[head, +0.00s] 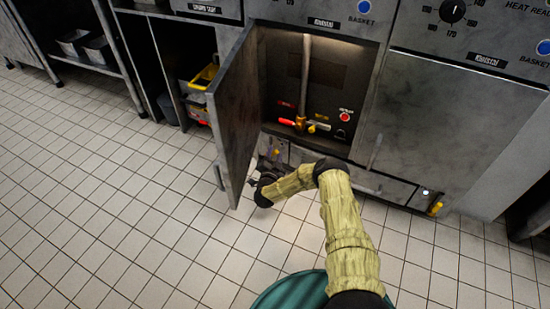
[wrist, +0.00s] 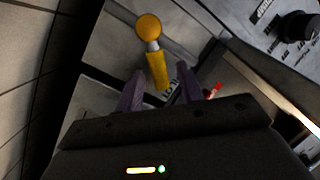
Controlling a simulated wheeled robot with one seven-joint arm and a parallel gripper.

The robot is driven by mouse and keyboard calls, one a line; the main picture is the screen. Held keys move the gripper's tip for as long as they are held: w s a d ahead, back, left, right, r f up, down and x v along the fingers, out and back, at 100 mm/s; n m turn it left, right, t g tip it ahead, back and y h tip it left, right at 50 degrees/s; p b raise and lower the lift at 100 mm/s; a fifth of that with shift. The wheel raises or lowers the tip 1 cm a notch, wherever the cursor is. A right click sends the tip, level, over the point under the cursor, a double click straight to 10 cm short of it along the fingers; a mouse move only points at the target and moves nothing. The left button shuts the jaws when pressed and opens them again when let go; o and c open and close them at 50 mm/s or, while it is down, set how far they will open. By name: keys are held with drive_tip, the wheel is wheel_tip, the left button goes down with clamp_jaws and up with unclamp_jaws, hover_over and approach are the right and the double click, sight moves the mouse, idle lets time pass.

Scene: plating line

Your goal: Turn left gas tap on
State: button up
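A yellow tap handle with a round yellow end (wrist: 155,62) shows in the wrist view, on a grey metal panel; this looks like the left gas tap. My gripper (wrist: 160,82) is open, its two purple fingers apart with the handle's lower end between or just beyond them. I cannot tell whether they touch it. In the head view my gripper (head: 272,163) is low at the fryer front, beside the open door, and mostly hides the left tap. Another yellow tap (head: 435,209) sits at the lower right of the fryer front.
The open cabinet door (head: 236,115) stands just left of my gripper. Inside the cabinet are a pipe (head: 305,75), a red handle (head: 287,122) and a red button (head: 345,117). A shelf with bins (head: 85,47) stands far left. The tiled floor (head: 120,200) is clear.

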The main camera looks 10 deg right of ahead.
drive_tip(key=shift+w+d, duration=0.25)
drive_tip(key=shift+w, duration=0.4)
clamp_jaws()
drive_tip(key=shift+d+r, duration=0.1)
